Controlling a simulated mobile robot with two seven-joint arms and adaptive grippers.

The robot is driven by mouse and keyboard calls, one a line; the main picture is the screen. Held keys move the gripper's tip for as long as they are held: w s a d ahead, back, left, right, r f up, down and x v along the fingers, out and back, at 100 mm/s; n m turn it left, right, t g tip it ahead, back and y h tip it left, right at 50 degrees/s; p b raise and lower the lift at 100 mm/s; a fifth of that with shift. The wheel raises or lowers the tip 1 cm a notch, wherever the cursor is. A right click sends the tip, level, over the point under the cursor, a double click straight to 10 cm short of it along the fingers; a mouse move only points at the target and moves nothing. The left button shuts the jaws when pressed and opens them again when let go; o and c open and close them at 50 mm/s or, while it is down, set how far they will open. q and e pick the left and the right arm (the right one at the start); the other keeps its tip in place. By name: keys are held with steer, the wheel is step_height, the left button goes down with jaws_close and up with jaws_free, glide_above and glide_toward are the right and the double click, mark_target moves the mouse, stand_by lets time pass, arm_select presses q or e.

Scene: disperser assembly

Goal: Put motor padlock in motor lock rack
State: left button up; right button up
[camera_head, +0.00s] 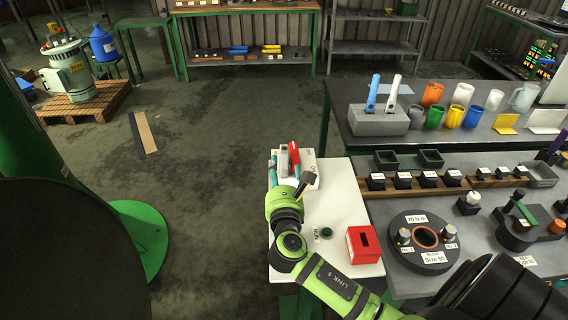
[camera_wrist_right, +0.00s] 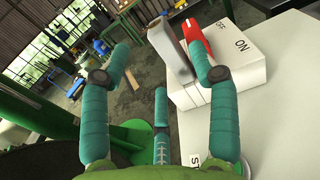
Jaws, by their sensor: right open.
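My right gripper (camera_head: 284,174) is at the far end of the white table, by a white switch box (camera_head: 309,157) marked ON and OFF. In the right wrist view its teal fingers (camera_wrist_right: 158,66) are spread open with nothing held. A red piece (camera_wrist_right: 192,34), which may be the motor padlock, stands on the box beside a grey lever-like piece (camera_wrist_right: 171,48). The right finger overlaps the red piece; I cannot tell whether they touch. A red box with a dark slot (camera_head: 363,245) sits at the table's near right; I cannot tell whether it is the lock rack. My left gripper is out of view.
A round dark button (camera_head: 326,232) is on the white table (camera_head: 337,204), whose middle is otherwise clear. The grey bench (camera_head: 384,216) at right holds a round fixture (camera_head: 424,239), cups and small blocks. Open floor lies left.

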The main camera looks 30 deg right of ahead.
mark_target(282, 162)
steer(key=shift+p+x, duration=0.3)
steer(key=shift+x, duration=0.65)
steer(key=shift+w+d, duration=0.45)
steer(key=shift+w, duration=0.15)
steer(key=x, duration=0.1)
steer(key=p+x, duration=0.1)
steer(key=x, duration=0.1)
steer(key=shift+w+d+f, duration=0.1)
steer(key=shift+f, duration=0.15)
steer(key=c, duration=1.1)
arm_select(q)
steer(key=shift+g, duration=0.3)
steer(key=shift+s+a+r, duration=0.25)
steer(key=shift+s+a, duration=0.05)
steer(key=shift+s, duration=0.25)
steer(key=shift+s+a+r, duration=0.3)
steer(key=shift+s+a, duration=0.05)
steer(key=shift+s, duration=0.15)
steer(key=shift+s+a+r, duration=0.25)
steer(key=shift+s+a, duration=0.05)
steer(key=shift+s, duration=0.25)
arm_select(e)
jaws_close()
